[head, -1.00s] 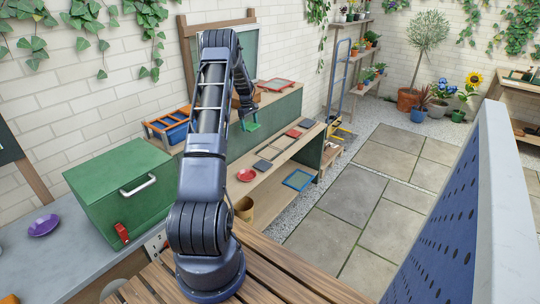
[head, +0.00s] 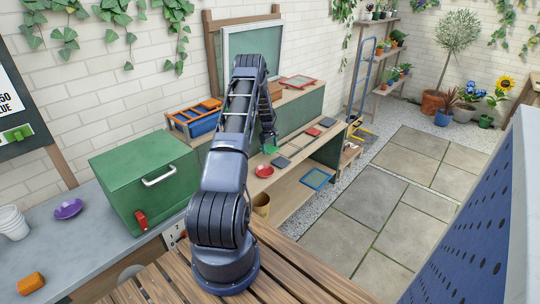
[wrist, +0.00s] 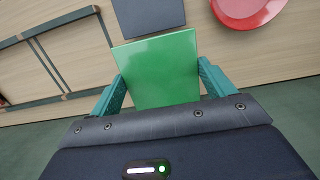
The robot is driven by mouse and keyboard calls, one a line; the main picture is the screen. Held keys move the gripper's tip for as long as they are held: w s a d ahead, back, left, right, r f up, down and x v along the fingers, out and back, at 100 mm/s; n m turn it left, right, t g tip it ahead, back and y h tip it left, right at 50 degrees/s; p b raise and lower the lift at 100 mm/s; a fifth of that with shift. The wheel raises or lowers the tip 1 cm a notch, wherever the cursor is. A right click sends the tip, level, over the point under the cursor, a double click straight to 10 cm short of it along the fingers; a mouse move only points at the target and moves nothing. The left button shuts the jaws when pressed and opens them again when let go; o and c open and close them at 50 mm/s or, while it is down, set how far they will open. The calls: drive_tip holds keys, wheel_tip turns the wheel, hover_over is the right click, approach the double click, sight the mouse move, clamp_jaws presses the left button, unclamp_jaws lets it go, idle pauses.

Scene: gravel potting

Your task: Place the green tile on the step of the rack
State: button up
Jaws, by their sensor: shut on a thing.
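In the wrist view the tile (wrist: 158,65) lies flat between the two teal fingers of my gripper (wrist: 160,88). The pale wooden step (wrist: 190,35) shows beyond it. A dark grey tile (wrist: 145,15) lies on the step just past the green tile's far edge. I cannot tell whether the green tile touches the step.
A red saucer (head: 264,171) stands near the held tile, at the upper right in the wrist view (wrist: 262,12). A green box (head: 140,180) stands left.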

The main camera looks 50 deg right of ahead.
sight(269, 149)
drive_tip(key=shift+f, duration=2.6)
drive_tip(key=o, duration=1)
drive_tip(key=r, duration=0.4)
drive_tip(key=w+r, duration=0.1)
drive_tip(key=r, duration=0.7)
drive_tip(key=shift+w, duration=0.2)
drive_tip(key=shift+a, duration=0.1)
